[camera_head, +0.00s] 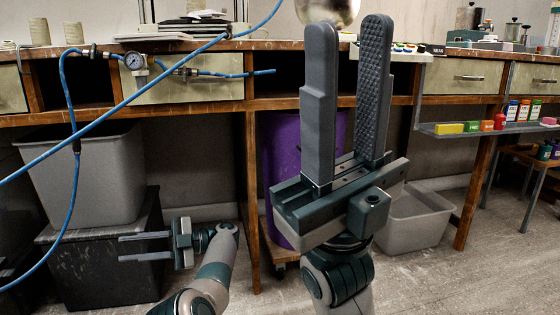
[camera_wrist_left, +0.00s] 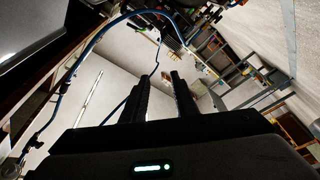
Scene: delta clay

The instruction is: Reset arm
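My left gripper (camera_head: 122,247) is low at the lower left in the head view, with its two grey fingers pointing left in front of a black box. The fingers are apart with nothing between them. They also show apart and empty in the left wrist view (camera_wrist_left: 163,78). My right gripper (camera_head: 348,30) is large and close in the middle of the head view, fingers pointing up. Its fingers are apart and empty, and hide part of the workbench and a shiny round object (camera_head: 328,10) behind.
A wooden workbench (camera_head: 275,103) with drawers spans the back. Blue hoses (camera_head: 125,101) with a gauge (camera_head: 134,61) cross the left side. Grey bins (camera_head: 92,180) and a purple container (camera_head: 283,150) stand below. A ledge (camera_head: 480,129) at right holds small coloured boxes. Some floor is clear at lower right.

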